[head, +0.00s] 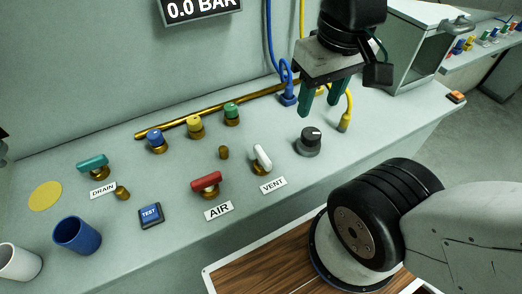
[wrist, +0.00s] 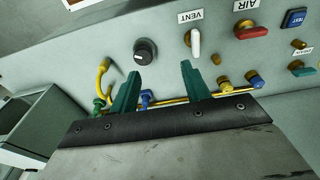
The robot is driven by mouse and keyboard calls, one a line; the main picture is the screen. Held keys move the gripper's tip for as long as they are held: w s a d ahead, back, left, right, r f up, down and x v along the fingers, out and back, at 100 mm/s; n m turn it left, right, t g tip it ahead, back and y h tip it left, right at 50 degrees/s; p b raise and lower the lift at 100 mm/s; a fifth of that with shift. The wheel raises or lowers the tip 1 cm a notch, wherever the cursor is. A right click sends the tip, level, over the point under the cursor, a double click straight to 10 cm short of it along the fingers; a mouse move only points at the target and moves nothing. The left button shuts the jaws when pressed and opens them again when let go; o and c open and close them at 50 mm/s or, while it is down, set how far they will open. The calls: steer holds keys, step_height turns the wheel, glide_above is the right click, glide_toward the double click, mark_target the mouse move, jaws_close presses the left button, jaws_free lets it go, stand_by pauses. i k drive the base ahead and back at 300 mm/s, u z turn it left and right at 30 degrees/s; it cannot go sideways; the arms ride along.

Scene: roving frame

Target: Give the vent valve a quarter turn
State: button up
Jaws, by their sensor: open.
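The vent valve (head: 262,158) has a white lever handle on a brass base, behind the label "VENT" (head: 273,185) on the grey bench panel. It also shows in the wrist view (wrist: 195,41), upper middle, its handle pointing roughly across from the label. My gripper (head: 319,102) has green fingers, open and empty, above the panel to the right of and behind the vent valve. In the wrist view the open fingers (wrist: 160,82) point toward the panel, apart from the valve.
A black knob (head: 309,141) stands right of the vent valve. The red air valve (head: 206,184), teal drain valve (head: 93,165) and blue test button (head: 150,215) lie left. Hoses (head: 347,105) and a brass pipe (head: 215,112) run behind. A grey box (head: 418,45) stands at right.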

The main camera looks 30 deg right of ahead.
mark_target(263, 161)
steer(key=u, duration=0.05)
steer(key=k, duration=1.15)
steer(key=u, duration=0.55)
steer(key=i, duration=0.6)
steer(key=z, duration=0.1)
